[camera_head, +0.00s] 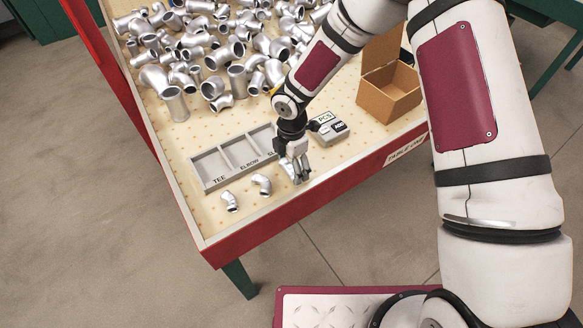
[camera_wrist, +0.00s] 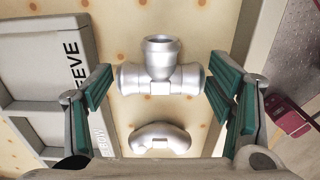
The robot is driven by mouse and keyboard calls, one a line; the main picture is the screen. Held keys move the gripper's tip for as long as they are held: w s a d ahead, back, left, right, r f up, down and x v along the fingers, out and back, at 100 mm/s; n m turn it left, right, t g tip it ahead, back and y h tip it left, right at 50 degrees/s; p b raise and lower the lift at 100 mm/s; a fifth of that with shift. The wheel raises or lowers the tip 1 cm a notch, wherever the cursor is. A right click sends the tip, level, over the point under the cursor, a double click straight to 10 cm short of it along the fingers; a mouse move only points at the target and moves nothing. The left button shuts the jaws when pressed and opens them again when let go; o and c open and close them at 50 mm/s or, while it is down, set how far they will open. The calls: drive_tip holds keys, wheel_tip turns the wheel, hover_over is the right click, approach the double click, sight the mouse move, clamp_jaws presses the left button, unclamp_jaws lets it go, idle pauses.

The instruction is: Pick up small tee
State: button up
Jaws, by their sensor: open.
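The small silver tee (camera_wrist: 160,78) lies on the dotted cream table top in the wrist view, its branch pointing up in the picture. My gripper (camera_wrist: 160,92) is open, with one green-padded finger on each side of the tee and a gap at both sides. In the head view my gripper (camera_head: 297,174) points down at the table near its front edge, right of two small fittings. The tee is hard to make out there among the fingers. A small silver elbow (camera_wrist: 160,138) lies just below the tee in the wrist view.
A grey tray (camera_head: 211,165) marked TEE, ELBOW and a partly hidden third label lies beside my gripper. Two small fittings, left (camera_head: 230,201) and right (camera_head: 262,184), lie before it. A PCS counter (camera_head: 330,128), cardboard box (camera_head: 388,97) and heap of large fittings (camera_head: 190,48) are behind.

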drive_tip(key=shift+f, duration=0.2)
drive_tip(key=c, duration=1.2)
drive_tip(key=shift+r, duration=0.15)
